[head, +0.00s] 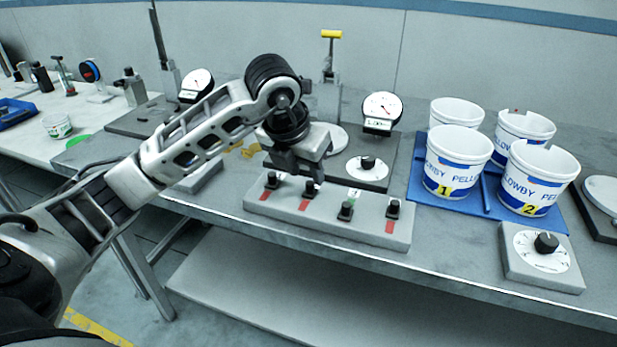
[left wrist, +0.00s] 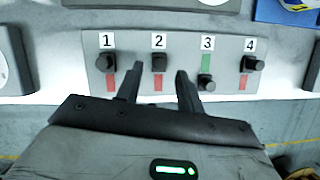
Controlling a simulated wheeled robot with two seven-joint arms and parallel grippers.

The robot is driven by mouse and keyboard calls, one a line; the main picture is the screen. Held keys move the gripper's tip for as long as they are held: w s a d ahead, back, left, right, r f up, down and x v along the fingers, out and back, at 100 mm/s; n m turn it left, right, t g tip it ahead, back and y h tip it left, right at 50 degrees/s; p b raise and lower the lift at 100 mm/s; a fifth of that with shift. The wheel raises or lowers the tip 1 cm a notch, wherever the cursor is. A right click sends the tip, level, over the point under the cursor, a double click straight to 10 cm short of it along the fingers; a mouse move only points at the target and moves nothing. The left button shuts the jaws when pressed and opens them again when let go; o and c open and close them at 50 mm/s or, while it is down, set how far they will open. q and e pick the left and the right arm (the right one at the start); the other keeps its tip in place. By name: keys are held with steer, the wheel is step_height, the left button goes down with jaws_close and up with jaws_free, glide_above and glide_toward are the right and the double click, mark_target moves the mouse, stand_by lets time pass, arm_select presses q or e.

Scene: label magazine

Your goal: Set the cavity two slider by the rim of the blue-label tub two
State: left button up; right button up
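The grey slider block (head: 330,222) has four black knobs in numbered slots. The cavity two slider (left wrist: 158,62) has its knob at the end near its number, with red showing below; it also shows in the head view (head: 310,188). My left gripper (left wrist: 159,70) is open, its fingers either side of that knob, with no clear contact. In the head view it hangs over the block's left half. Tub two (head: 537,180), white with blue lettering and a yellow 2 tag, stands front right on the blue mat; its rim is white. My right gripper is out of view.
Tub one (head: 455,163) and two rear tubs (head: 457,112) share the blue mat (head: 440,196). A dial box (head: 540,258) stands right of the block. Sliders one (left wrist: 105,62) and four (left wrist: 252,63) show red below; slider three (left wrist: 206,83) sits lower, green above.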

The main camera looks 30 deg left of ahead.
mark_target(310, 183)
arm_select(q)
steer(key=shift+x, duration=1.75)
